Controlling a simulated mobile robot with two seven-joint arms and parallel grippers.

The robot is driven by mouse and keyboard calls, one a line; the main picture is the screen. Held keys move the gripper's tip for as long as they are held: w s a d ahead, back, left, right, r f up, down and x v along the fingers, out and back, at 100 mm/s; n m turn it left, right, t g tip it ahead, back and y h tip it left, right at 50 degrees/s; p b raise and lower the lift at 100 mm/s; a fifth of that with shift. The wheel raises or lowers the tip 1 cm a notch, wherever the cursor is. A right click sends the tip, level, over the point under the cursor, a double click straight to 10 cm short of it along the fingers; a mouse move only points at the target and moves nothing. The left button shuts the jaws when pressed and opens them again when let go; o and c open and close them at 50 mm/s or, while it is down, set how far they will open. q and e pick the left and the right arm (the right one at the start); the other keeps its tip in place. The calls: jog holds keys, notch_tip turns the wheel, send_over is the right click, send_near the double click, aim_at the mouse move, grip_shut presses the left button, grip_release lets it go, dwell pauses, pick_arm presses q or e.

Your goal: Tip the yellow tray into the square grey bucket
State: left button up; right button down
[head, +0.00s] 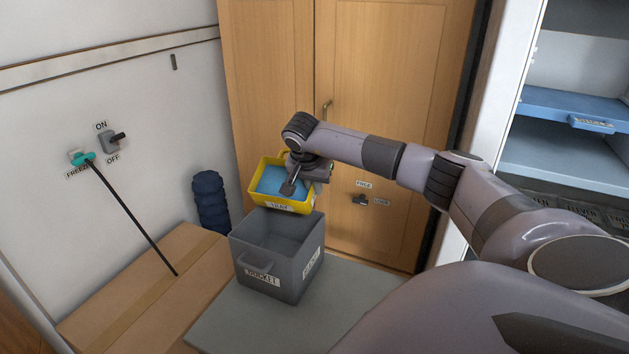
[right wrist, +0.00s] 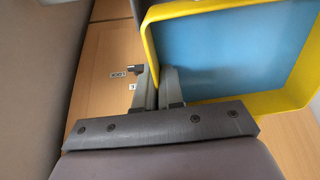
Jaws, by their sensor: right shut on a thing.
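The yellow tray (head: 257,192) with a flat blue inside is up in the air, just behind and above the far rim of the square grey bucket (head: 262,272). My right gripper (head: 289,185) is shut on the tray's right side wall. In the right wrist view my right gripper (right wrist: 159,98) pinches the yellow wall of the tray (right wrist: 250,104), with the blue inside to the right. Whether the blue is loose content or the tray floor I cannot tell. The bucket stands upright, and its visible inside looks empty. My left gripper is not in view.
The bucket stands on a grey tabletop (head: 225,325). A cardboard box (head: 130,295) lies to the left, with a dark blue roll (head: 210,200) behind it. A wooden cabinet (head: 390,90) stands close behind the tray. Blue-shelved storage (head: 560,155) is at right.

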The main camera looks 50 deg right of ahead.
jog(key=shift+a+r+t+h+b, duration=0.1)
jog(key=shift+r+t+h+b, duration=0.15)
jog(key=shift+h+b, duration=0.5)
jog(key=shift+a+r+t+h+b, duration=0.15)
jog(key=shift+t+h+b, duration=0.1)
jog(key=shift+h+b, duration=0.5)
jog(key=shift+s+a+r+t+h+b, duration=0.15)
jog(key=shift+t+h+b, duration=0.3)
jog(key=shift+b, duration=0.75)
jog(key=shift+s+a+r+t+h+b, duration=0.15)
jog(key=shift+h+b, duration=0.5)
jog(key=shift+b, duration=0.55)
jog(key=shift+h+b, duration=0.3)
jog(key=shift+b, duration=0.1)
jog(key=shift+a, duration=0.1)
jog(key=shift+t+h+b, duration=0.3)
jog(key=shift+b, duration=0.2)
jog(key=shift+a+b, duration=0.15)
jog(key=shift+b, duration=0.6)
jog(key=shift+b, duration=0.35)
